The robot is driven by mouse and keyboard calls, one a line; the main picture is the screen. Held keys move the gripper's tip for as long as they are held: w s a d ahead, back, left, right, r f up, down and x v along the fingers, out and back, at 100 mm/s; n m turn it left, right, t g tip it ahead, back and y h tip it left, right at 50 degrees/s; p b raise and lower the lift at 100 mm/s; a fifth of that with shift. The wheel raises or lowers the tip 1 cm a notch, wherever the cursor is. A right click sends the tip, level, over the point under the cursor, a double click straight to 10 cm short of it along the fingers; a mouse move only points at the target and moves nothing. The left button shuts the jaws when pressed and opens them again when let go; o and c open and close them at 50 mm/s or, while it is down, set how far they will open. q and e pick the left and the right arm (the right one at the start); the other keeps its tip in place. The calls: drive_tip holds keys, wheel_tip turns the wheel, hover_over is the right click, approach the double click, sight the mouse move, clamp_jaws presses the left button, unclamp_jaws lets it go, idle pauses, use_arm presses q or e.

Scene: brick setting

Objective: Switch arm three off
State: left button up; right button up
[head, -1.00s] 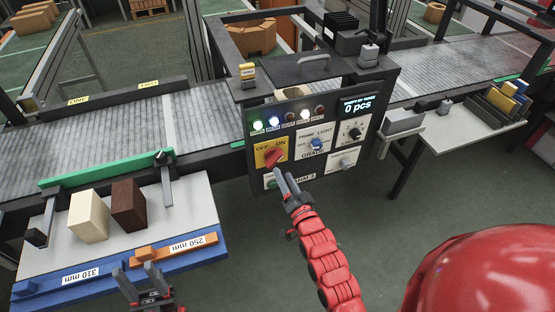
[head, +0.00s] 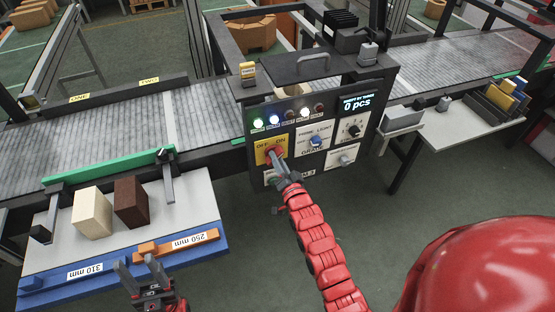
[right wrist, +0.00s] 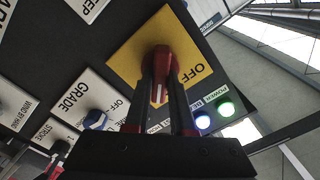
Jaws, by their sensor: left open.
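The control box (head: 330,120) stands at the conveyor's front side. Its yellow OFF/ON plate (head: 261,143) carries a red rotary switch knob (right wrist: 161,62). My right gripper (head: 277,156) is at this knob. In the right wrist view, its fingers (right wrist: 160,80) lie one on each side of the red knob, close against it, with a pale mark on the knob between them. OFF reads clearly there; ON is hidden. The lower label, partly covered by my right gripper, is hard to read. My left gripper (head: 143,270) is open and empty near the blue-edged board.
Green (head: 258,124) and blue-white lamps glow above the switch. A blue GRADE knob (head: 316,140) and a black knob (head: 354,130) sit to the right. Pale (head: 92,212) and dark brown (head: 131,202) blocks stand on the board at left. The display reads 0 pcs.

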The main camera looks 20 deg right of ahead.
clamp_jaws()
drive_tip(key=shift+a+n+b, duration=0.2)
drive_tip(key=shift+n+b, duration=5.75)
drive_tip(key=shift+n, duration=2.95)
